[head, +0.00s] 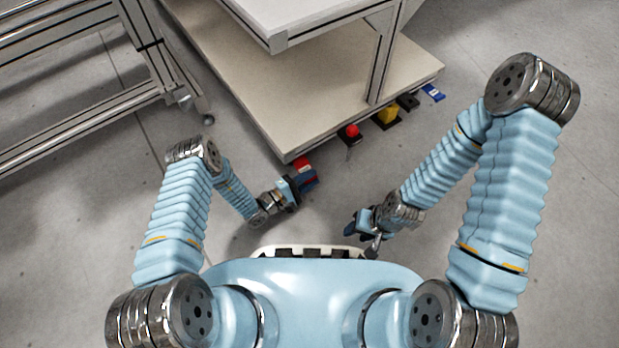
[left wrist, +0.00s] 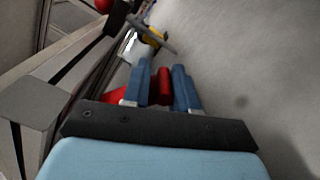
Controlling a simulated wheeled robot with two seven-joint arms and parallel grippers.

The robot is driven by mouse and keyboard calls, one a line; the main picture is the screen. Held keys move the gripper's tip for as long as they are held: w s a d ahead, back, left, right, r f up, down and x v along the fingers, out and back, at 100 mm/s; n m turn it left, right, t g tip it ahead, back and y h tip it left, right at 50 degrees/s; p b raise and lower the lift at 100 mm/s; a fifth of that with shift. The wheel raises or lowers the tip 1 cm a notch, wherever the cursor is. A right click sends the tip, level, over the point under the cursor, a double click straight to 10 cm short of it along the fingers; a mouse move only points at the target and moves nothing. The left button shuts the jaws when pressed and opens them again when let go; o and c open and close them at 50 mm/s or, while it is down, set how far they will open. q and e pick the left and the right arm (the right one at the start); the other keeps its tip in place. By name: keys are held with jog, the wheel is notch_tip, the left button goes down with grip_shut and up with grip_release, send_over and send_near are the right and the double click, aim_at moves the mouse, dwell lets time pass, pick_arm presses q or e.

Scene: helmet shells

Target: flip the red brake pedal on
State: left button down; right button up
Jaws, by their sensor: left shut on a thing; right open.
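The red brake pedal (head: 302,163) is at the near corner of the cart's low shelf, partly hidden by my left gripper (head: 307,179). In the left wrist view, part of the red pedal (left wrist: 164,86) shows between the two blue fingers of my left gripper (left wrist: 162,88), which is shut on it. More red shows beside the left finger. How far the pedal is tilted I cannot tell. My right gripper (head: 362,238) is open and empty, low in front of my body and apart from the pedal.
Along the edge of the low shelf (head: 255,85) stand a red ball knob (head: 351,130), a yellow block (head: 387,113), a dark part (head: 408,102) and a blue part (head: 433,92). A metal frame (head: 150,50) stands at the left. The floor between my arms is clear.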

pick_arm(q)
jog(key=shift+w+a+f, duration=0.15)
jog(key=shift+a, duration=0.1)
jog(key=c, duration=0.8)
grip_release()
jog(key=shift+c, duration=0.2)
jog(key=shift+d, duration=0.1)
jog(key=p+v, duration=0.2)
jog(key=v, duration=1.2)
